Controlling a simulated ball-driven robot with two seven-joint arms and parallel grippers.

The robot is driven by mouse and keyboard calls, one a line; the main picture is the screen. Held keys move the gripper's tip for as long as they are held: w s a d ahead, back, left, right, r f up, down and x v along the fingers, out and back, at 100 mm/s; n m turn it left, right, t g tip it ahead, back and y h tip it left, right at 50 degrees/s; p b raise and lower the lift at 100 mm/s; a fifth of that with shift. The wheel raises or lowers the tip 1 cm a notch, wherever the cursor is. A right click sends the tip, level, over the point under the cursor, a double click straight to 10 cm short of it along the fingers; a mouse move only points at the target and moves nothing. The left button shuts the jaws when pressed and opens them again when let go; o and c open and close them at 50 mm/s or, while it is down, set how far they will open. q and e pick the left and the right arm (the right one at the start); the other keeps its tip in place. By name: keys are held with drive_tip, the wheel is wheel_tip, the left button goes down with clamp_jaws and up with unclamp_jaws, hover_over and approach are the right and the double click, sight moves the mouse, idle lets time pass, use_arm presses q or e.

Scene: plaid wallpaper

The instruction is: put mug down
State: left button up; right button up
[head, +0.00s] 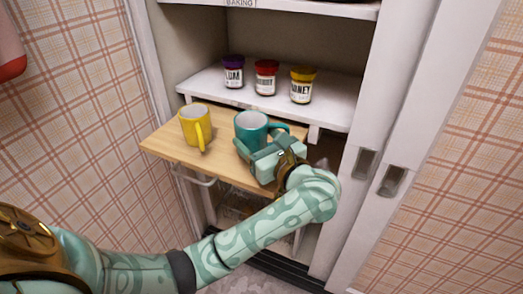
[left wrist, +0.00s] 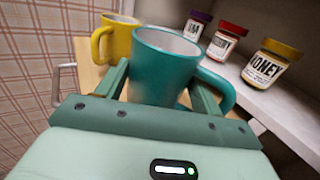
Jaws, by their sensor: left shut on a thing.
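A teal mug (head: 251,126) is upright at the right part of a pull-out wooden board (head: 165,148). My left gripper (head: 256,146) is shut on the teal mug, and its fingers lie on either side of the body. In the left wrist view the teal mug (left wrist: 165,68) stands between the fingers, its handle to the right. Whether its base touches the board is hidden by the gripper. A yellow mug (head: 194,124) stands upright on the board to the left, apart from the teal one. My right gripper is not in view.
A white shelf (head: 215,88) behind the board holds a purple-lidded jar (head: 233,72), a red-lidded jar (head: 266,77) and a honey jar (head: 302,85). White cabinet doors (head: 385,130) stand at the right. The board's front left is clear.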

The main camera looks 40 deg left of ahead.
use_arm(q)
drive_tip(key=shift+w+f, duration=0.1)
drive_tip(key=shift+f, duration=0.75)
drive_tip(key=shift+r, duration=0.15)
drive_tip(key=o, duration=0.7)
drive_tip(key=shift+f, duration=0.3)
drive_tip(key=o, duration=0.4)
drive_tip(key=shift+o, duration=0.2)
drive_tip(key=shift+r, duration=0.1)
